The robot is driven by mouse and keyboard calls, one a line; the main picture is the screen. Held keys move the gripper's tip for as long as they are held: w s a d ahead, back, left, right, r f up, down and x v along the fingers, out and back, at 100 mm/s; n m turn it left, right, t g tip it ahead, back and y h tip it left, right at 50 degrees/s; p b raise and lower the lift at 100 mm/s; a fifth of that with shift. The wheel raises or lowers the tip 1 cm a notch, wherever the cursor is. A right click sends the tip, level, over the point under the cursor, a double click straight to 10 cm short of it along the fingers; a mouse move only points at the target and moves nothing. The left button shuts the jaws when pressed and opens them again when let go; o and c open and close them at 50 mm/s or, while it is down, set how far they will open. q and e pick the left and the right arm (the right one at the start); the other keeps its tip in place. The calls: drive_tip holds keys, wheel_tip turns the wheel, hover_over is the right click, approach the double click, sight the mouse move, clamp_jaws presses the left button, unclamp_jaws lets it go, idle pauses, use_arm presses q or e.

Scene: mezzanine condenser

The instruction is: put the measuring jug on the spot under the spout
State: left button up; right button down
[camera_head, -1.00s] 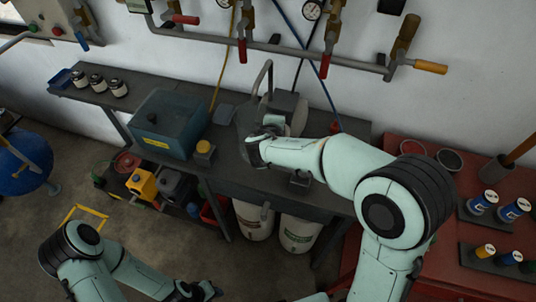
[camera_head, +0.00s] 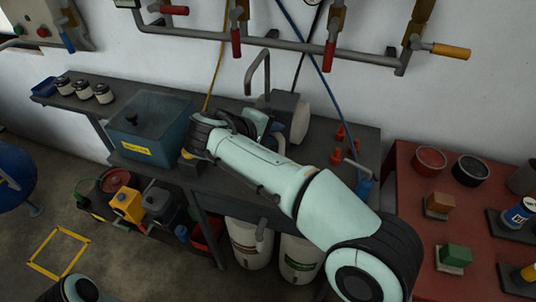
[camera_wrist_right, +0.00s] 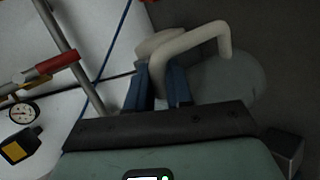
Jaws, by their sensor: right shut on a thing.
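The measuring jug (camera_wrist_right: 232,78) shows in the right wrist view as a grey rounded body with a pale, angular handle (camera_wrist_right: 205,38). My right gripper (camera_wrist_right: 160,78) is shut on the handle with its blue fingers. In the head view my right gripper (camera_head: 266,130) is over the bench beside the spout, partly covered by my own wrist; the jug cannot be made out clearly there. The spout (camera_head: 265,65) is a grey bent pipe rising behind the gripper. The spot under it is hidden by my arm. My left gripper is out of view.
A blue-grey lidded tub (camera_head: 150,128) stands on the bench (camera_head: 350,125) left of my right wrist. Red fittings (camera_head: 338,145) stand to the right. A red table (camera_head: 400,170) holds bowls and blocks. Valve pipes (camera_head: 300,48) cross the wall above.

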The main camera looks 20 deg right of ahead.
drive_tip(key=shift+f+b, duration=0.55)
drive_tip(key=shift+f, duration=1.95)
drive_tip(key=c, duration=1)
unclamp_jaws()
drive_tip(key=shift+s+a+r, duration=0.1)
drive_tip(key=shift+a+r, duration=0.05)
drive_tip(key=shift+r, duration=0.05)
drive_tip(key=p+v, duration=0.2)
drive_tip(key=v, duration=0.9)
drive_tip(key=shift+s+a+r, duration=0.1)
drive_tip(key=shift+s+a, duration=0.1)
